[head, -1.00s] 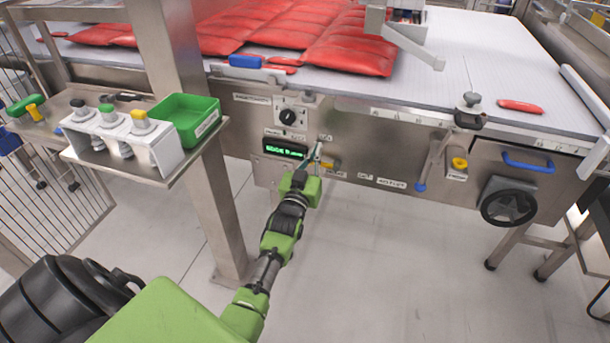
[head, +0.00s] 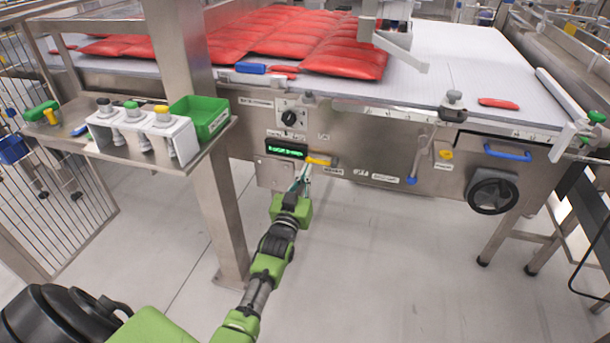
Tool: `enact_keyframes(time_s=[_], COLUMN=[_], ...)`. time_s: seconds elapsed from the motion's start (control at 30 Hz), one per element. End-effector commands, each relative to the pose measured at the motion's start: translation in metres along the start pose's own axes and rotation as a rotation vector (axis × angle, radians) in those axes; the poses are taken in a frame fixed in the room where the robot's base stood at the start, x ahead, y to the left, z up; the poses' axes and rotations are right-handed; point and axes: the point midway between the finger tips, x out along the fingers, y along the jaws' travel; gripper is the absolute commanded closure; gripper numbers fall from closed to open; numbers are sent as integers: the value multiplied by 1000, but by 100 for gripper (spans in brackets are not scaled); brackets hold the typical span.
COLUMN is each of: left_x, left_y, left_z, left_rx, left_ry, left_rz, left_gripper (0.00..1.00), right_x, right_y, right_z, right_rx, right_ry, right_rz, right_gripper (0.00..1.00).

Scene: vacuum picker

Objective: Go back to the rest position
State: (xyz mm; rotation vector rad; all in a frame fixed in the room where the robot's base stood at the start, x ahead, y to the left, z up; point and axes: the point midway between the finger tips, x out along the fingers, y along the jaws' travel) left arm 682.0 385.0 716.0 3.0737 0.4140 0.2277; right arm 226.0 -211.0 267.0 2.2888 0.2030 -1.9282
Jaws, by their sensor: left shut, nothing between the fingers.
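My left gripper (head: 303,180) is at the end of the green and black arm that comes in from the lower left. It is shut and empty, in front of the machine's steel front panel (head: 340,157), just below the yellow lever (head: 318,160) and the green-lit display (head: 286,149). I cannot tell whether it touches the panel. A black knob (head: 288,118) sits above the display. My right gripper is not in view.
A steel shelf (head: 75,135) on a post (head: 222,215) stands close left of my arm, with a green bin (head: 213,127) and suction cups in a white holder (head: 180,145). Red bags (head: 345,62) lie on the conveyor. A handwheel (head: 492,192) sticks out right. The floor (head: 370,260) below is clear.

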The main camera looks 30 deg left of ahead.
Motion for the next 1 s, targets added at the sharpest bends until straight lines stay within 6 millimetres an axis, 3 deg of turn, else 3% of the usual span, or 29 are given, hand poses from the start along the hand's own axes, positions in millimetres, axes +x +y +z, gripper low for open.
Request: enact_keyframes(time_s=[0.37, 0.57, 0.77, 1.0], left_x=[-2, -32, -110, -240], left_y=[0, 11, 35, 57], left_z=[1, 28, 70, 98], left_rx=[3, 46, 119, 207], left_ry=[-8, -171, -480, -862], left_rz=[2, 41, 114, 208], left_gripper=[100, 100, 100, 100], right_x=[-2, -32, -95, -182], right_y=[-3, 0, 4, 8], right_z=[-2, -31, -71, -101], right_rx=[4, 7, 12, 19], right_ry=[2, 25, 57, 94], right_rz=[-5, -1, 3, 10], right_gripper=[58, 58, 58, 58])
